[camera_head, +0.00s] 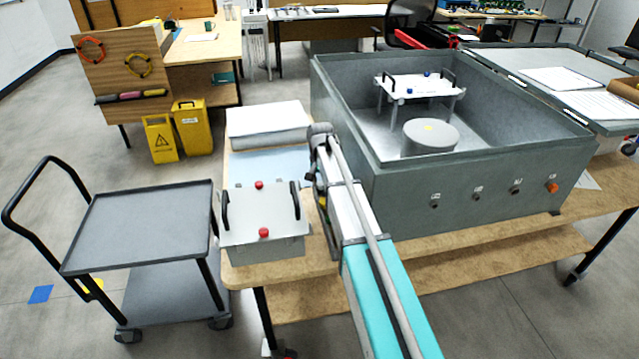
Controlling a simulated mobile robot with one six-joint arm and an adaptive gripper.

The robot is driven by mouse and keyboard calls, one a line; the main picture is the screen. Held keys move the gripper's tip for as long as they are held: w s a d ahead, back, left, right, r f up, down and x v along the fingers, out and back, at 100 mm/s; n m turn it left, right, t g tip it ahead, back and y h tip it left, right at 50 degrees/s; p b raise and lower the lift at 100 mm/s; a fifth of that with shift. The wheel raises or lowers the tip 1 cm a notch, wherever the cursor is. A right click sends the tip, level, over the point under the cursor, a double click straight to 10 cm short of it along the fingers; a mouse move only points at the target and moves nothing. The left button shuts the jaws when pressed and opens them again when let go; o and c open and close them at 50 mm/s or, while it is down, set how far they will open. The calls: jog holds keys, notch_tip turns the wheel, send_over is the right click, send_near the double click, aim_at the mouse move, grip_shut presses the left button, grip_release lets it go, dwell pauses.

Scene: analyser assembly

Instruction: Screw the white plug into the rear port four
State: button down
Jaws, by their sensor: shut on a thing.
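The large grey analyser housing (345,115) stands open-topped on the wooden table. Its near wall carries a row of ports: three dark ones, with the left one (435,200) nearest my arm, and an orange plug (552,187) at the right end. The housing's far outer side is hidden, and I see no rear port. I cannot make out a white plug. My arm reaches from the bottom of the view to the housing's left side. My gripper is hidden behind the arm's end, so its fingers and anything in them do not show.
A grey box with black handles and red knobs (262,230) sits left of my arm. Inside the housing are a raised white plate (420,86) and a round grey block (430,137). The open lid (510,62) lies to the right. A cart (140,225) stands at the left.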

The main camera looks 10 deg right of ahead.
aim_at(321, 184)
jog(key=shift+r+p, duration=2.65)
jog(key=shift+r, duration=0.2)
jog(key=shift+r, duration=0.1)
notch_tip(321, 184, up, 16)
jog(key=p, duration=1.6)
